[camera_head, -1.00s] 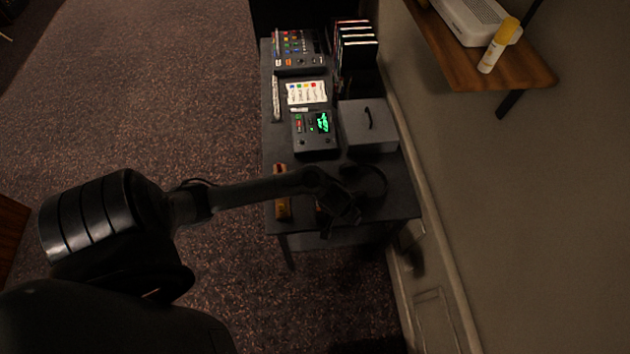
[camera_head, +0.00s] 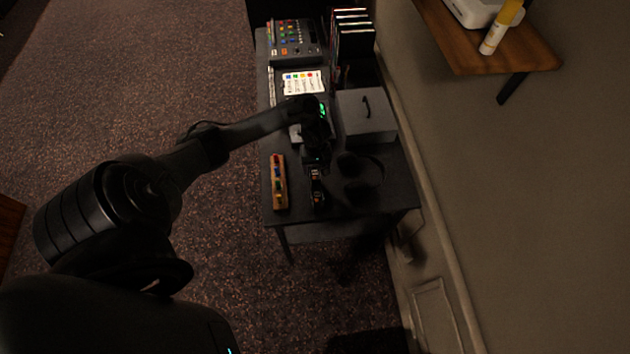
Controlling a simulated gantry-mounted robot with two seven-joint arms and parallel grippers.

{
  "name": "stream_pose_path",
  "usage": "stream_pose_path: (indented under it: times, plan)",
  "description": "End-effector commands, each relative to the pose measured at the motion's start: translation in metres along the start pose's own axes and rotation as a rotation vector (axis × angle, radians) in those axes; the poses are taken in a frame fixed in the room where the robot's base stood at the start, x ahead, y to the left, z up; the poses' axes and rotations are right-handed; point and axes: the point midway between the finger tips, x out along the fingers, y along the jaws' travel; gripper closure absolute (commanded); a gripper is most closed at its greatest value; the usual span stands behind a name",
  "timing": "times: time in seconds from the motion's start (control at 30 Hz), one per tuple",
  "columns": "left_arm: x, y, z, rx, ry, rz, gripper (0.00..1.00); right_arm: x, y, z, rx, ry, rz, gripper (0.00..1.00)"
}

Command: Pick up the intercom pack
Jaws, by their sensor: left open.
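A small black pack with orange and pale marks, which looks like the intercom pack (camera_head: 317,190), lies near the front of the dark desk (camera_head: 340,205). My left gripper (camera_head: 316,164) is just behind it in the picture, pointing down over the desk. It is open and nothing shows between its fingers. The fingertips are dark, and I cannot tell if they touch the pack. My right gripper is not in view.
A wooden strip with coloured pieces (camera_head: 279,182) lies left of the pack; dark headphones (camera_head: 360,170) lie right. A grey box (camera_head: 365,115), a label sheet (camera_head: 303,82), a mixer (camera_head: 296,38) and upright cases (camera_head: 354,35) stand behind. The wall closes the right side.

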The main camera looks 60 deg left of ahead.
Motion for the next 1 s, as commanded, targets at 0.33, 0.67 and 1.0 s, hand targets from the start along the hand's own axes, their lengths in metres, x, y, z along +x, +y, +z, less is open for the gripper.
stream_pose_path:
  times: [0.33,0.67,1.0]
  plan:
    - [0.029,-0.003,-0.002,0.001,0.0,-0.002,0.34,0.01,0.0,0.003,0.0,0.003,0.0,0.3]
    - [0.058,-0.003,-0.003,0.001,0.001,0.001,0.34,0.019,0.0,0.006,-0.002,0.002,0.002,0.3]
    - [0.058,-0.003,-0.003,0.002,0.002,0.001,0.49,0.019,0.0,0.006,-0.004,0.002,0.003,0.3]
